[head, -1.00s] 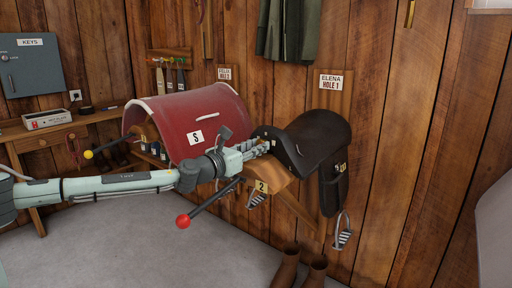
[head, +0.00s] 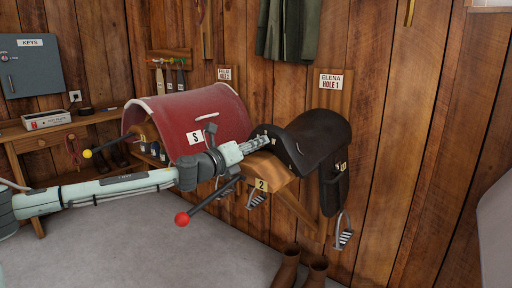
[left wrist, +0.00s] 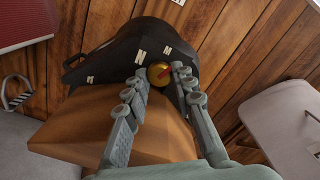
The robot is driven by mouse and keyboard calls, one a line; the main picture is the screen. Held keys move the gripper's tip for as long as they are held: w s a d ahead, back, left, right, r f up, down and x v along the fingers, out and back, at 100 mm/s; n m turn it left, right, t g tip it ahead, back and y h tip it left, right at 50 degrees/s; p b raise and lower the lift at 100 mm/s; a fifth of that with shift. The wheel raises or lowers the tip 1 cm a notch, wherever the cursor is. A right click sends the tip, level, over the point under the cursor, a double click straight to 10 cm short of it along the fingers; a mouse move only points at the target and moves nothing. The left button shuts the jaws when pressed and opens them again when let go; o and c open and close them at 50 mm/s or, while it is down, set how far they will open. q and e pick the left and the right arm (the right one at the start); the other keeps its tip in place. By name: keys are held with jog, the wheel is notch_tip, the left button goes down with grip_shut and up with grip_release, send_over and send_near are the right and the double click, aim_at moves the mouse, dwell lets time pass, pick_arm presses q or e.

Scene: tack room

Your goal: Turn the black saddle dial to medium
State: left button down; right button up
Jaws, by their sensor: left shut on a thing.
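The black saddle (head: 322,137) sits on a wooden rack (head: 285,172) against the plank wall. Its round brass dial (left wrist: 156,76), with a red pointer, shows on the saddle's end in the left wrist view. My left gripper (head: 266,141) reaches the saddle's near end. In the left wrist view its two fingers (left wrist: 158,80) are closed on the dial, one on each side. The dial is hidden in the head view. My right gripper is in neither view.
A red-covered saddle rack (head: 205,120) marked S stands just left of the black saddle. Stirrups (head: 343,238) hang below, and brown boots (head: 300,268) stand on the floor. A workbench (head: 75,125) is at the left.

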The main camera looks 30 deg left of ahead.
pick_arm(q)
jog(key=shift+n, duration=2.2)
jog(key=c, duration=1.3)
grip_release()
jog(key=shift+o, duration=0.2)
notch_tip(320, 180, up, 10)
